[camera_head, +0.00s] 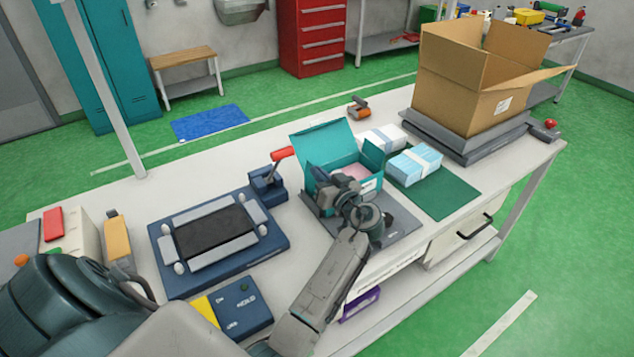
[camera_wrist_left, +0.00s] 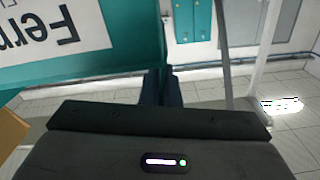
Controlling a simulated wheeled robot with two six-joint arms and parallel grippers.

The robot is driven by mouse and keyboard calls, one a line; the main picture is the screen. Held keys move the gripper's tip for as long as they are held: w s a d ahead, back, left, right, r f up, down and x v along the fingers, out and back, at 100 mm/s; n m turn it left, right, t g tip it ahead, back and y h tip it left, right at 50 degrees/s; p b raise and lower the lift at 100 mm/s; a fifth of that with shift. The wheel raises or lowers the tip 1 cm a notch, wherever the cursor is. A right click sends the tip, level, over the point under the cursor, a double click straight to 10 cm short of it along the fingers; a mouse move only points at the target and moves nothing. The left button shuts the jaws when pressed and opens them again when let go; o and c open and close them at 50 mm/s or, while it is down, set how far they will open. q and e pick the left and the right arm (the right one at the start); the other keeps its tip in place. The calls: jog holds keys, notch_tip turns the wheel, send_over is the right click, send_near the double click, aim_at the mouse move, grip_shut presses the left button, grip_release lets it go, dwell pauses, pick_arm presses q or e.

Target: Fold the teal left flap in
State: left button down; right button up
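The teal box (camera_head: 369,186) stands on a dark grey plate on the table, with its large lid (camera_head: 320,144) raised at the back. Its right flap (camera_head: 373,157) stands up. The left flap (camera_head: 309,181) shows as a teal strip at the box's left side, partly hidden by my gripper. My left gripper (camera_head: 345,192) is at the box's near left side and covers part of it. In the left wrist view, its fingers (camera_wrist_left: 161,87) are close together, with nothing visible between them, beside a teal panel with a white label (camera_wrist_left: 55,30). Contact cannot be told. My right gripper is not in view.
Packs of blue masks (camera_head: 414,165) lie right of the box on a green mat (camera_head: 446,196). A large open carton (camera_head: 462,90) stands on a grey platform behind. A blue fixture (camera_head: 165,282) with a red-handled lever (camera_head: 283,153) stands left of the box.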

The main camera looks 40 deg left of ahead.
pick_arm(q)
jog(key=shift+w+d+f+m+b, duration=0.1)
jog(key=shift+w+m+b, duration=0.15)
jog(key=shift+m, duration=0.25)
jog(key=shift+w+d+f+m+b, duration=0.1)
jog(key=shift+m+b, duration=0.2)
jog(key=shift+m, duration=0.2)
jog(key=shift+w+m, duration=0.1)
jog(key=shift+m, duration=0.2)
jog(key=c, duration=1.6)
grip_release()
jog(key=shift+c, duration=0.2)
